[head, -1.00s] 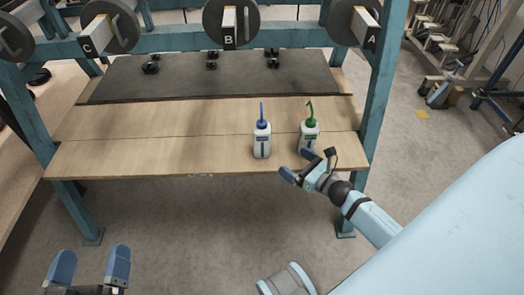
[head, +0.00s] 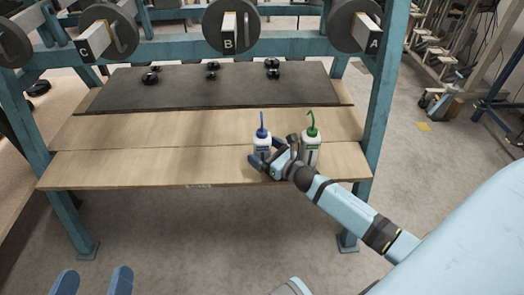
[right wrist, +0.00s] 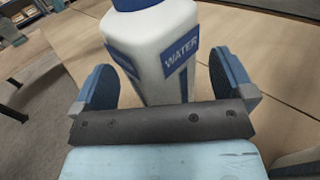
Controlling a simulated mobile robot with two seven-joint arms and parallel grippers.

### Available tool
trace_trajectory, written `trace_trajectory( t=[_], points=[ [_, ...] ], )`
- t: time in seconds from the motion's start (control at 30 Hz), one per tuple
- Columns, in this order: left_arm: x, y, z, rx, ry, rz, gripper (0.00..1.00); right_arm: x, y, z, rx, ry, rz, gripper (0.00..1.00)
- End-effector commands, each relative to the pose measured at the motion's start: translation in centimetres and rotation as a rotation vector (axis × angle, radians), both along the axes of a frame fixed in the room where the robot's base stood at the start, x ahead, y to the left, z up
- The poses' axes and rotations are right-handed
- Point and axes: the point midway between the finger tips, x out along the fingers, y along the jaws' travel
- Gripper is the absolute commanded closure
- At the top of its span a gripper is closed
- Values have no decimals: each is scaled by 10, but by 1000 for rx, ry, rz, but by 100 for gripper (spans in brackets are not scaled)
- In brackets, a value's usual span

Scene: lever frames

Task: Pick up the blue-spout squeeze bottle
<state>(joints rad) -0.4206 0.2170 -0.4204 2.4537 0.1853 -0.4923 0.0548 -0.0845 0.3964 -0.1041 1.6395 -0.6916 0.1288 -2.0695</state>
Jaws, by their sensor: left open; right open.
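The blue-spout squeeze bottle (head: 262,143) stands upright on the wooden bench near its front edge. It is white, with a blue cap and spout. In the right wrist view the bottle (right wrist: 158,48) has a blue "WATER" label and sits between the two blue fingers. My right gripper (head: 264,156) is open around the bottle's lower part; I cannot tell whether the fingers touch it. The gripper partly hides the bottle's base in the head view. My left gripper (head: 93,283) is open and empty at the bottom left, away from the bench.
A green-spout bottle (head: 311,146) stands just right of the blue-spout one, close to my right gripper and wrist. A dark mat (head: 200,90) with small black knobs lies at the back. Blue posts stand at both ends. The bench's left half (head: 130,165) is clear.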

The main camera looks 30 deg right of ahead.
Motion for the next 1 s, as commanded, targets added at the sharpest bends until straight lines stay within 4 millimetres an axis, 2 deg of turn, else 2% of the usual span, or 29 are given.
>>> trace_trajectory(
  t=[0.1,0.33,0.37,0.5,0.53,0.83,1.0],
  points=[
    [0,0,-7,12,18,-7,0,11,2,-1,-1,0,0,0],
    [0,0,-4,14,14,-9,0,12,3,0,0,1,-1,0],
    [0,0,-4,14,14,-8,0,12,3,0,0,1,-1,2],
    [0,0,-3,13,11,-8,0,12,3,0,0,1,-1,34],
    [1,0,-3,13,11,-8,0,12,3,0,0,1,-1,39],
    [1,0,-2,11,10,-6,0,12,3,2,0,0,0,39],
    [2,1,15,-13,-21,8,0,12,2,22,-3,-2,0,39]
  ],
)
